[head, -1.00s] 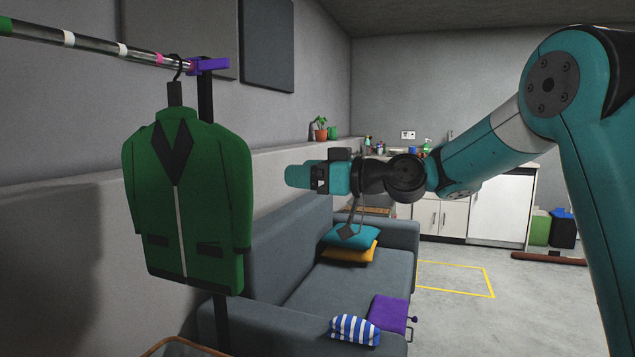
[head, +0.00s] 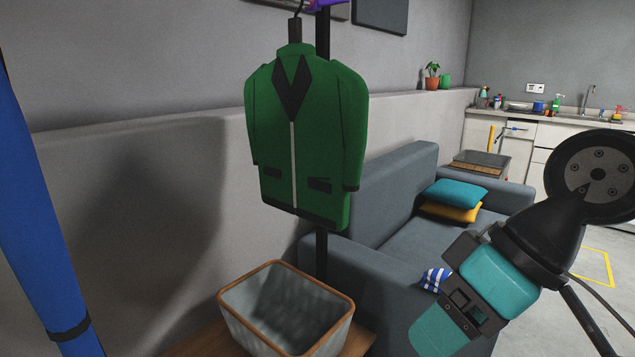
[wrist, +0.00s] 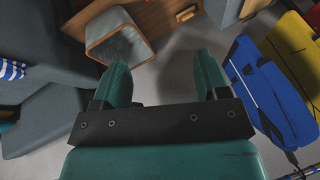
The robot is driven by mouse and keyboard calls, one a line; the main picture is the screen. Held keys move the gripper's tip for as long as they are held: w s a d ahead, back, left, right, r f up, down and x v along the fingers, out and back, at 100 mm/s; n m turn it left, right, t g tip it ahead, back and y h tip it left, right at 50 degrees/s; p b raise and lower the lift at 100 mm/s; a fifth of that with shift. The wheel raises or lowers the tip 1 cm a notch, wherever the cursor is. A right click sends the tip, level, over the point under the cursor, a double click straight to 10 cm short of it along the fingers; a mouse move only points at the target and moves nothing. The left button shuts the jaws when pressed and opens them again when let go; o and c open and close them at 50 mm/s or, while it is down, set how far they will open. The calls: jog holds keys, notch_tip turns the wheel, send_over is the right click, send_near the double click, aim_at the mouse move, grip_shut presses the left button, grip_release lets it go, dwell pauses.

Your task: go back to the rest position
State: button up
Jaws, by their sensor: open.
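My gripper (head: 447,322) shows at the lower right of the head view, pointing down and to the left in front of the grey sofa. In the wrist view my gripper (wrist: 164,80) has its two teal fingers spread wide apart. It is open, with nothing between the fingers. It is clear of the green jacket (head: 307,140), which hangs on a hanger to its upper left.
A grey bin with a brown rim (head: 285,310) stands on a wooden surface below the jacket. The grey sofa (head: 375,212) holds teal (head: 456,193) and yellow cushions. Blue and yellow things (wrist: 262,95) lie right in the wrist view.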

jog(key=s+d+f+g+h, duration=0.1)
jog(key=s+f, duration=0.1)
jog(key=s, duration=0.2)
notch_tip(320, 180, up, 14)
jog(key=s+p, duration=0.1)
jog(key=p, duration=1.3)
jog(key=shift+d+m+h, duration=0.3)
jog(key=shift+d+m, duration=0.1)
jog(key=shift+d, duration=0.05)
jog(key=shift+r, duration=0.1)
